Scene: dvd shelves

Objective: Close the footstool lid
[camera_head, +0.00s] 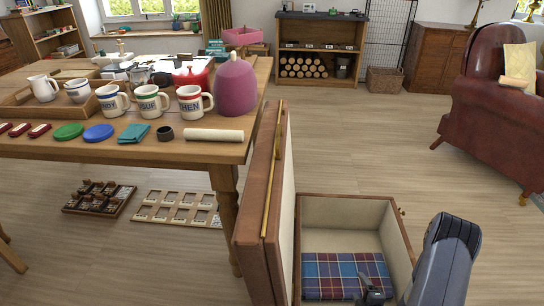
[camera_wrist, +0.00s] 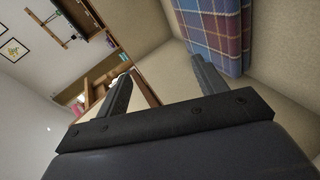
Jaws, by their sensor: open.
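The footstool (camera_head: 344,222) is an open box with a cream lining, at the lower middle of the head view. Its brown lid (camera_head: 254,225) stands upright along the box's left side, with a brass-coloured strip on its edge. A folded plaid cloth (camera_head: 335,270) lies inside the box; it also shows in the wrist view (camera_wrist: 215,28) beside cream lining. My gripper (camera_head: 372,284) is over or in the box, in front of the plaid cloth. In the wrist view my gripper (camera_wrist: 160,82) has its two fingers apart with nothing between them. Its exact height above the cloth is unclear.
A wooden table (camera_head: 190,150) with mugs and a pink cosy (camera_head: 236,88) stands close left of the lid. Trays lie on the floor beneath it. A red leather armchair (camera_head: 495,105) stands at the right. The floor behind the footstool is clear.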

